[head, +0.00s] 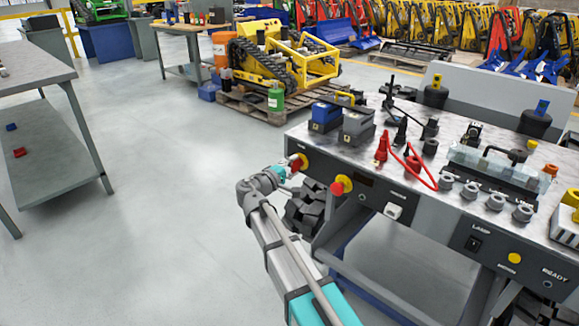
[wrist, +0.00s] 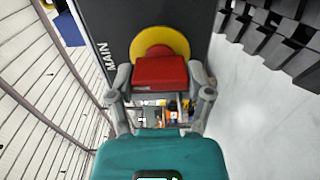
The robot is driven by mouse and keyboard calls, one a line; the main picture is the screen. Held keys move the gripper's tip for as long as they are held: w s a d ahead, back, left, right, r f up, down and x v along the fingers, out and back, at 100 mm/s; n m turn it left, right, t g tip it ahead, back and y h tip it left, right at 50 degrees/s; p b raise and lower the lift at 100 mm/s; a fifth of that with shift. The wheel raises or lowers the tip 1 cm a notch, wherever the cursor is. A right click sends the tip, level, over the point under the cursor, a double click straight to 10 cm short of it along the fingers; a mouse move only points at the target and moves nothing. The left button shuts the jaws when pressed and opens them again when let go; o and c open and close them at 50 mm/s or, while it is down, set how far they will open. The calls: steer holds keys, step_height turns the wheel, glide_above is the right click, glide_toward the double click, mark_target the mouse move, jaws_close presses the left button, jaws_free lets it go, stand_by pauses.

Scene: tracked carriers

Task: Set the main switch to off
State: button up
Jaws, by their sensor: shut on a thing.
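The main switch is a red handle (wrist: 160,72) on a round yellow plate (wrist: 160,40), set in a dark panel marked MAIN. In the wrist view the handle lies crosswise in the picture, with a grey finger of my gripper (wrist: 162,80) at each end. My gripper is shut on the handle. In the head view the switch (head: 299,161) shows at the left end of the bench's front panel, partly covered by my gripper (head: 289,168). No on or off mark can be read.
A second red and yellow control (head: 341,185) sits right of the switch on the same bench (head: 350,160). Further right are a white socket or switch (head: 393,211) and a LAMP switch (head: 473,243). Dark track links (head: 305,208) hang below the panel. Floor at left is clear.

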steer(key=shift+w, duration=0.1)
steer(key=o, duration=1.1)
steer(key=shift+o, duration=0.2)
steer(key=shift+s, duration=0.2)
steer(key=v, duration=1.1)
steer(key=shift+s+a, duration=0.25)
steer(key=shift+a, duration=0.1)
